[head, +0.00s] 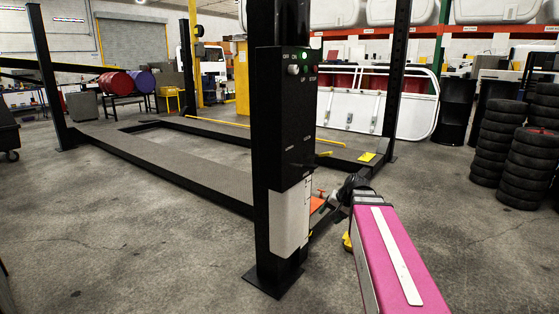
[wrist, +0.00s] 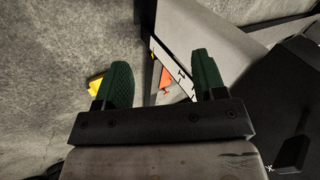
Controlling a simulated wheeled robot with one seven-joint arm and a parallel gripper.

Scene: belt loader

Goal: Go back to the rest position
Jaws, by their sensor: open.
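My gripper (wrist: 163,73) shows in the wrist view with its two green, ridged fingers spread apart. It is open, and nothing is held between the fingers. Beyond the gap lie a small orange piece (wrist: 167,80) and a pale strip with dark marks. A yellow piece (wrist: 97,84) shows beside the left finger. In the head view my arm reaches forward at the lower right, close to the right side of the black control post (head: 283,150). The fingers cannot be made out clearly there.
The control post has buttons, a lit green lamp and a white box (head: 290,218) low down. Behind it lie long grey lift runways (head: 165,160). Stacked tyres (head: 530,165) stand at the right, and a white panel (head: 345,110) stands behind. Concrete floor is clear at the front left.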

